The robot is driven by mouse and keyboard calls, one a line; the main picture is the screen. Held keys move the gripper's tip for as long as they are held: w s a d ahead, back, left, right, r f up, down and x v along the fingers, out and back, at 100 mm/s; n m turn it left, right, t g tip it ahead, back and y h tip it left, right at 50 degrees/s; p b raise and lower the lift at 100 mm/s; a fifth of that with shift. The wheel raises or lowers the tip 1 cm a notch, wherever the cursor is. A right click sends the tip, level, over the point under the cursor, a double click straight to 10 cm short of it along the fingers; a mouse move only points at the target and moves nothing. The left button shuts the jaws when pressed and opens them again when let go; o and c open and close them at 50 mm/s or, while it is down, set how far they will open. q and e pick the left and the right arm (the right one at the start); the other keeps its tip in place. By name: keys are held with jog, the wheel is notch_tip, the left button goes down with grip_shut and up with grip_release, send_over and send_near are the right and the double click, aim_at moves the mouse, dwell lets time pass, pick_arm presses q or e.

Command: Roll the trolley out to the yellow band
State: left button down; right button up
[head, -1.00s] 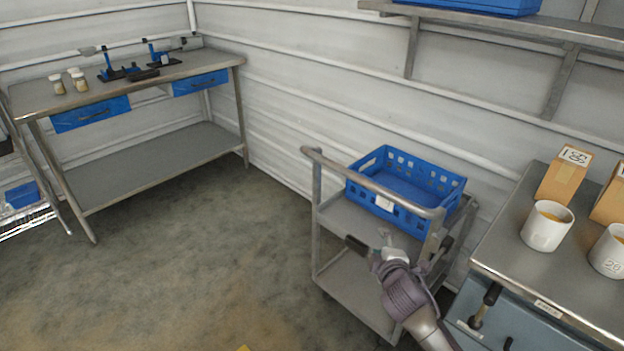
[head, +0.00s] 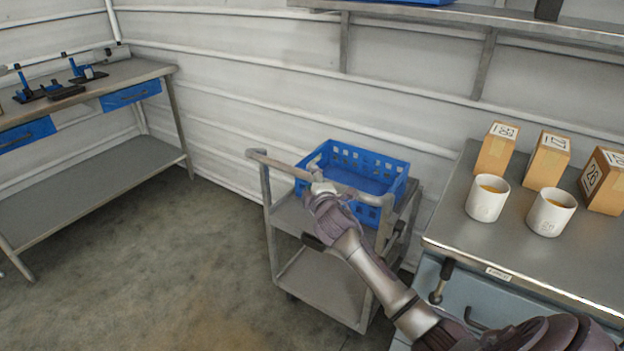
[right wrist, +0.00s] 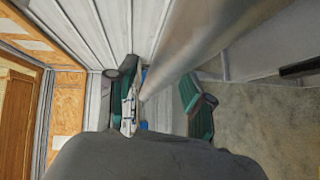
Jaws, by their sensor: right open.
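The grey metal trolley (head: 318,287) stands by the white wall, with a handle bar across its near top. My right gripper (head: 316,178) is at the middle of this handle bar. In the right wrist view the gripper's two dark green fingers (right wrist: 160,92) are apart. The grey handle bar (right wrist: 205,35) runs diagonally between them, so the open fingers appear to lie either side of it. Whether they touch it I cannot tell. A blue crate (head: 392,166) sits on the trolley's top shelf. The yellow band is not in view, nor is my left gripper.
A steel counter (head: 450,225) with white cups (head: 487,198) and numbered cardboard boxes (head: 547,158) stands close on the trolley's right. A workbench (head: 100,165) is at the left. The floor (head: 190,270) between the workbench and the trolley is clear.

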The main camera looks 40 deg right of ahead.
jog(key=shift+w+d+f, duration=0.1)
jog(key=shift+w+d, duration=0.15)
jog(key=shift+w, duration=0.4)
grip_shut()
